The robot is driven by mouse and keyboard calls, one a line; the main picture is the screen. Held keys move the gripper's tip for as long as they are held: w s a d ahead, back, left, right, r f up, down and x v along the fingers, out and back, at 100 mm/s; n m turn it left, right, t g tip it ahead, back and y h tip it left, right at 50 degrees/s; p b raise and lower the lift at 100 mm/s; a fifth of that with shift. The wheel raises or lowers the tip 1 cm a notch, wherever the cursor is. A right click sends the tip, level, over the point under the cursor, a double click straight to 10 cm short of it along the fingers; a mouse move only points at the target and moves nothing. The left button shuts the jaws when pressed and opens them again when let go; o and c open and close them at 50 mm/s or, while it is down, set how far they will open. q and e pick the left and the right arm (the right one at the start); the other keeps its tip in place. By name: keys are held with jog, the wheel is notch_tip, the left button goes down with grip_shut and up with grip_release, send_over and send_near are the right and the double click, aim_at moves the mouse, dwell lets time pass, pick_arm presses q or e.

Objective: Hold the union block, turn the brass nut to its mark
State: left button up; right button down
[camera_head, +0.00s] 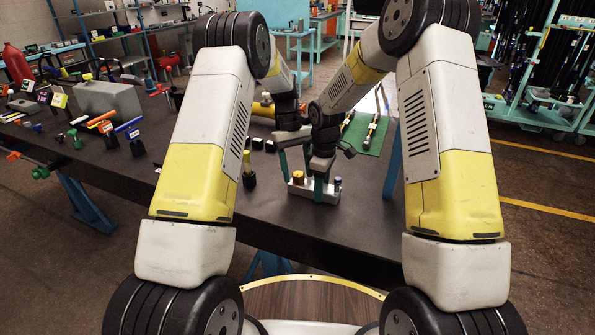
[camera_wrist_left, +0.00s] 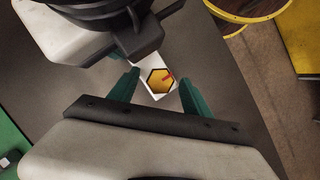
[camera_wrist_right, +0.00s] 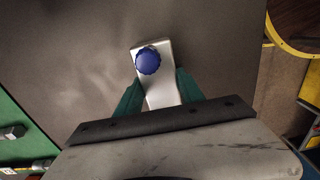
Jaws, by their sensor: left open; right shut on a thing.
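The pale metal union block (camera_head: 325,195) sits on the dark table, with the brass nut (camera_head: 298,177) at its left end and a blue cap (camera_head: 337,182) at its right end. My right gripper (camera_head: 318,190) is shut on the block's middle; the right wrist view shows its green fingers on both sides of the block (camera_wrist_right: 160,92). My left gripper (camera_head: 295,165) is open above the nut. In the left wrist view the hexagonal nut (camera_wrist_left: 155,84) lies between the spread green fingers, apart from both. A red mark (camera_wrist_left: 168,77) shows at the nut. Finger height above it is unclear.
A green mat (camera_head: 372,140) with hose parts lies behind the block. A yellow-topped black fitting (camera_head: 249,175) stands to its left. Coloured tools and a grey box (camera_head: 108,101) occupy the table's left side. The table's front edge is close.

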pick_arm(q)
jog(key=v, duration=1.2)
pick_arm(e)
jog(key=c, duration=0.7)
grip_release()
jog(key=shift+o, duration=0.2)
jog(key=shift+r, duration=0.1)
